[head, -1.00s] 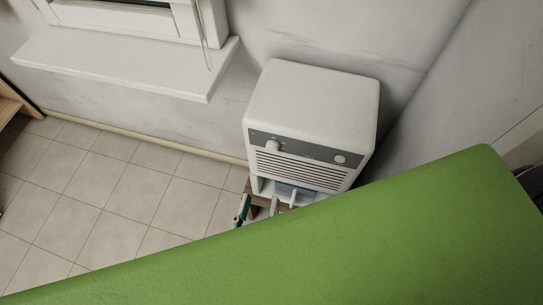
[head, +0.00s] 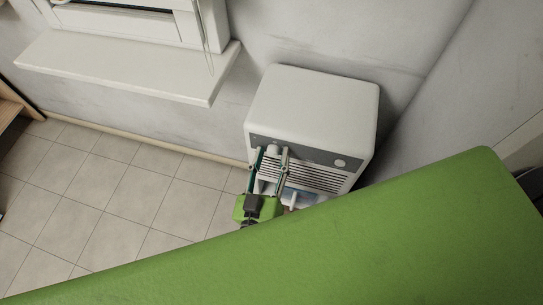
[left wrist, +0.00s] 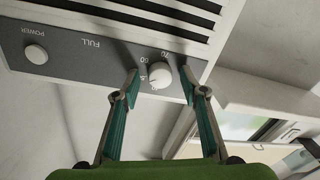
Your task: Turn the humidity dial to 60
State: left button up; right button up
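The humidity dial (left wrist: 160,77) is a round white knob on the grey control panel (left wrist: 100,52) of a white dehumidifier (head: 313,103). In the left wrist view the panel's lettering is upside down; a 70 reads near the dial, other numbers are small, and the dial's setting cannot be told. My left gripper (left wrist: 160,80) is open, with one fingertip on each side of the dial; I cannot tell whether they touch it. In the head view the left gripper (head: 270,152) reaches up to the panel's left part from below. My right gripper is not in view.
A white power button (left wrist: 36,54) sits at the panel's other end. Vent slats (head: 315,177) lie below the panel. Walls stand close behind and right of the dehumidifier. A window sill (head: 125,65) juts out at left, above open tiled floor (head: 110,185).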

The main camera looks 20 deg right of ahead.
pick_arm(q)
jog(key=c, duration=1.1)
jog(key=shift+c, duration=0.2)
jog(key=shift+r+m+p, duration=0.15)
jog(key=shift+m+p, duration=0.6)
jog(key=shift+m, duration=0.15)
jog(key=m+p, duration=0.1)
jog(key=m, duration=0.2)
jog(key=shift+m+p, duration=0.3)
jog(key=m+p, duration=0.1)
jog(key=m, duration=0.2)
jog(key=shift+m+h, duration=0.3)
jog(key=shift+f+m, duration=0.25)
jog(key=shift+m, duration=1.25)
